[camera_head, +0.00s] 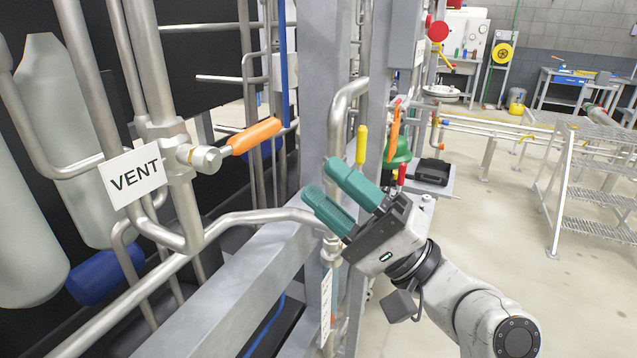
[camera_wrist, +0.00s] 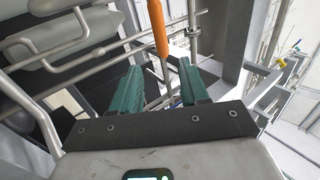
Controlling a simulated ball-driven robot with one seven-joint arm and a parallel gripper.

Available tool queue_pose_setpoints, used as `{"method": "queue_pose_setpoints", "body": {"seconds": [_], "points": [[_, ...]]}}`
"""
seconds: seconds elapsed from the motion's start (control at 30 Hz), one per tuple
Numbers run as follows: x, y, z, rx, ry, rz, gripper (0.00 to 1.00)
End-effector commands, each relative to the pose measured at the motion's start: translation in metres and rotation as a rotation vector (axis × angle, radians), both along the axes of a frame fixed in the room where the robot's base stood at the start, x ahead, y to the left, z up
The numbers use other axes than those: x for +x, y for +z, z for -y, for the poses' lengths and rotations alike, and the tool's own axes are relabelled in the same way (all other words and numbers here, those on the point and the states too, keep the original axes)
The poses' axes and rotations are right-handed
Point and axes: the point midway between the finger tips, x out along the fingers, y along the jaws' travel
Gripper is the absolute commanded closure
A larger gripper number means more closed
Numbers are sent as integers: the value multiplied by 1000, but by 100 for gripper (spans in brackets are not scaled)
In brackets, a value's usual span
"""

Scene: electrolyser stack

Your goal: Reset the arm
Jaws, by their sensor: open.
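My gripper (camera_head: 333,192) has two green fingers and stands open and empty in the middle of the head view. Its fingers point up and to the left, in front of a grey upright post. In the wrist view my gripper (camera_wrist: 160,88) shows its two green fingers spread apart, with nothing between the pads. My arm runs from the gripper down to the lower right of the head view. An orange valve handle (camera_head: 254,136) is up and left of the fingers, apart from them in the picture. An orange handle (camera_wrist: 158,28) also shows beyond the fingers in the wrist view.
A VENT sign (camera_head: 133,175) hangs on the pipework at left. A bent steel pipe (camera_head: 240,216) passes behind the fingers. A yellow handle (camera_head: 361,145) is just above them. Metal steps (camera_head: 597,190) stand at right. Open floor (camera_head: 490,230) lies between.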

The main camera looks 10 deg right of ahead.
Motion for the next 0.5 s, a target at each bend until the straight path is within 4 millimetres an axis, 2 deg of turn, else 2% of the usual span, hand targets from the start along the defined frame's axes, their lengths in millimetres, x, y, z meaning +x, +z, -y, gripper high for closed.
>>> {"method": "queue_pose_setpoints", "body": {"seconds": [0.33,0.43,0.5], "points": [[0,-2,0,-6,-2,-2,55],[3,-36,-2,-121,-56,-29,55],[4,-74,-2,-257,-108,-59,55]]}}
